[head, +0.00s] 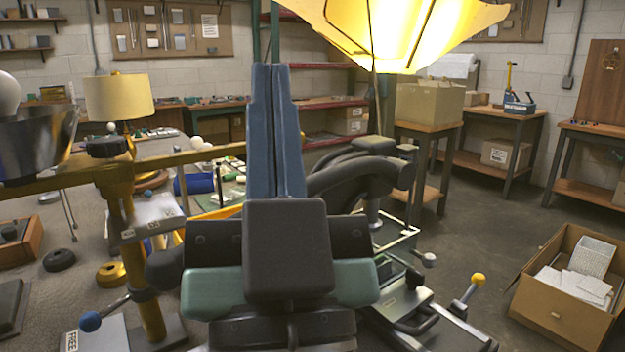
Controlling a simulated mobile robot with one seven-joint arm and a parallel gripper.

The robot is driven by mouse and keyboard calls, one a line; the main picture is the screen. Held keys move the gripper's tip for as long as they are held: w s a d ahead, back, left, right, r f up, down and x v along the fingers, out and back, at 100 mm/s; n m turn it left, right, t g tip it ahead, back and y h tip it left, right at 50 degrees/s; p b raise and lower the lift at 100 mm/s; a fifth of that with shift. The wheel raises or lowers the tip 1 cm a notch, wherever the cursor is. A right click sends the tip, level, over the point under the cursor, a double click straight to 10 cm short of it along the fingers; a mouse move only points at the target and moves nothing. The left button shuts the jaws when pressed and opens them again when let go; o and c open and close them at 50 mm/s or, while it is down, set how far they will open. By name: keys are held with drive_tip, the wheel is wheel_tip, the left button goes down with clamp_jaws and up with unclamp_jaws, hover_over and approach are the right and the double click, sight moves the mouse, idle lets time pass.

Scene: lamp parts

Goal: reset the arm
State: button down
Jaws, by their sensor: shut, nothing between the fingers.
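My gripper (272,70) stands in the middle of the head view with its long blue-grey fingers pointing up and away. The fingers lie together, shut, with nothing seen between them. The dark gripper body and my arm hide part of the bench and floor behind. A large lit yellow shade (400,28) hangs at the top, right of the fingertips and apart from them in the picture. A lamp with a cream shade (119,97) stands at the left. A metal bowl-shaped shade (37,146) is at the left edge, with a white bulb (8,92) above it.
A brass-coloured post (132,245) with a horizontal bar stands left of my gripper. Black and yellow rings lie on the left worktop. An open cardboard box (560,310) with white items sits on the floor at right. Workbenches line the back; open floor shows at right.

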wheel_tip(320, 180, up, 30)
drive_tip(key=s+d+t+h+p, duration=0.1)
drive_tip(key=d+h+p, duration=0.1)
drive_tip(key=p, duration=2.2)
drive_tip(key=shift+s+d+m+h+p, duration=0.25)
drive_tip(key=shift+m+h+p, duration=0.1)
drive_tip(key=shift+h, duration=0.45)
